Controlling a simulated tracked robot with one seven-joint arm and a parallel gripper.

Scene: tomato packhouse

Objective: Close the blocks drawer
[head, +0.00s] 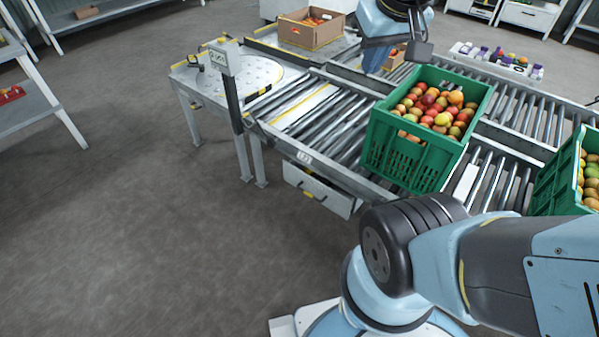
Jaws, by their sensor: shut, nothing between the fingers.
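The drawer (318,191) is a pale grey unit under the conveyor's near side, left of the green crate. It appears to stand partly out from the frame, with its front toward the open floor. A yellow-marked handle shows on its front. I cannot tell what is inside, and no blocks show. My gripper (419,52) is at the top of the head view, above the conveyor and behind the green crate, well away from the drawer. It is shut and holds nothing; its fingertips are small and partly unclear.
A green crate of fruit (397,160) stands on the roller conveyor (345,112), with another green crate (553,185) at right. A cardboard box (311,34) stands at the back. A post with a display (225,60) rises left of the drawer.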

